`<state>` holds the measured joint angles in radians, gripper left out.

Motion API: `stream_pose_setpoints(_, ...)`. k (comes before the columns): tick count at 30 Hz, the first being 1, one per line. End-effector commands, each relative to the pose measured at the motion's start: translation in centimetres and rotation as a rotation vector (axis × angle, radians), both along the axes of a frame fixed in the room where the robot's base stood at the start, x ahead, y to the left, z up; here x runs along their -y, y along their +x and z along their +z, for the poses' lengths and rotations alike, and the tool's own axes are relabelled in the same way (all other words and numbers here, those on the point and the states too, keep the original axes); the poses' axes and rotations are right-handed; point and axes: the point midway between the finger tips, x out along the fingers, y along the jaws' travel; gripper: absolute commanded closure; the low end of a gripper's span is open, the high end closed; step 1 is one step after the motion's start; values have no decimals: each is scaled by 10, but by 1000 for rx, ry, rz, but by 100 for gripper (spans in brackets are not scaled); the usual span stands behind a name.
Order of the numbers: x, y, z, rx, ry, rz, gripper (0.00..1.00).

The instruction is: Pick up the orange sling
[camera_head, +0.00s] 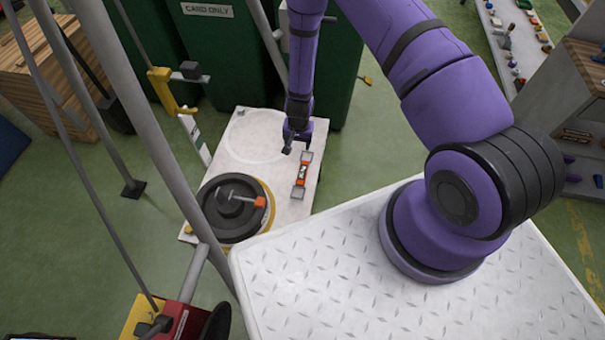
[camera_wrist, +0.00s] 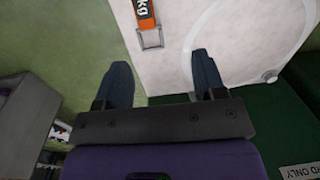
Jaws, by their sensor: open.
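The orange sling (camera_head: 302,175) lies on the white table top, with a grey square piece at each end. My gripper (camera_head: 296,146) is open and empty, close to the sling's far end in the head view. In the wrist view my gripper's two dark fingers (camera_wrist: 162,78) are spread apart, with the sling ahead of them and not between them.
The white table (camera_head: 247,150) carries a black and yellow round turntable (camera_head: 225,228) with an orange-tipped tool on it. Green bins (camera_head: 225,50) stand behind. Yellow and grey posts stand at the left. Shelves with small items are at the right.

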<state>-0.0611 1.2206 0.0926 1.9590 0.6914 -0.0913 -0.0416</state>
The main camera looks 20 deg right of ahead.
Motion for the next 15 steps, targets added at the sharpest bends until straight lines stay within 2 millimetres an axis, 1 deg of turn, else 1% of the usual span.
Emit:
stream_pose_setpoints(1, 1, -8, -15, -12, -9, -9, 36)
stream_pose_setpoints(3, 2, -16, -29, -22, -18, -20, 36)
stream_pose_setpoints(8, 3, -25, -47, -32, -30, -31, 36)
stream_pose_setpoints(11, 3, -26, -58, -33, -32, -34, 36)
stream_pose_setpoints(15, 4, -26, -79, -33, -32, -34, 36)
